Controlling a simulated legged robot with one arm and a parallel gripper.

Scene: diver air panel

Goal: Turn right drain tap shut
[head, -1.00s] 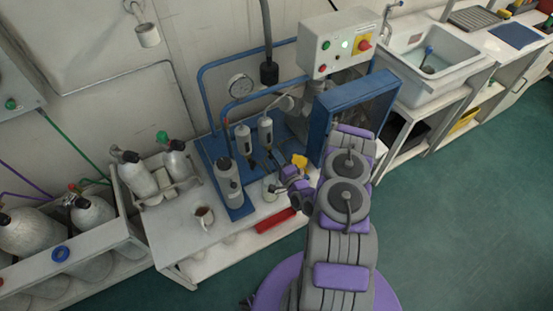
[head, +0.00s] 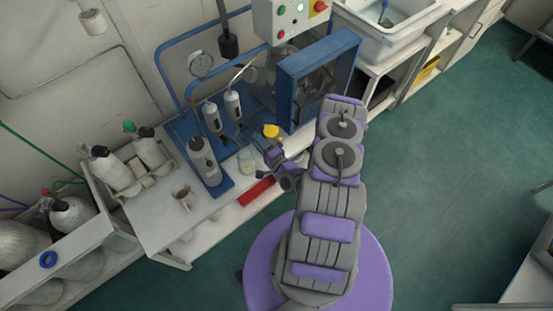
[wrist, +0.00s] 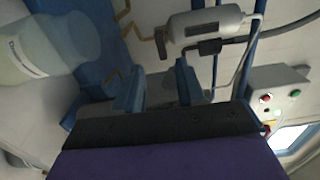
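The right filter (head: 233,104) hangs on the blue panel, with its small dark drain tap (head: 244,127) below it. In the wrist view a grey filter (wrist: 205,22) lies across the top, with a dark tap-like part (wrist: 203,47) beside it and a bent brass tube (wrist: 160,42) at its lower end. My gripper (head: 264,147) is low and to the right of the tap in the head view. In the wrist view my gripper (wrist: 160,85) shows two blue fingers apart with nothing between them. The dark part is just beyond the right finger; contact cannot be told.
A glass jar (head: 246,160) stands close left of my gripper, and a yellow object (head: 271,131) is just above it. A mug (head: 184,196), a grey bottle (head: 204,160) and a red item (head: 256,191) are around the bench. The blue open box (head: 284,100) stands right.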

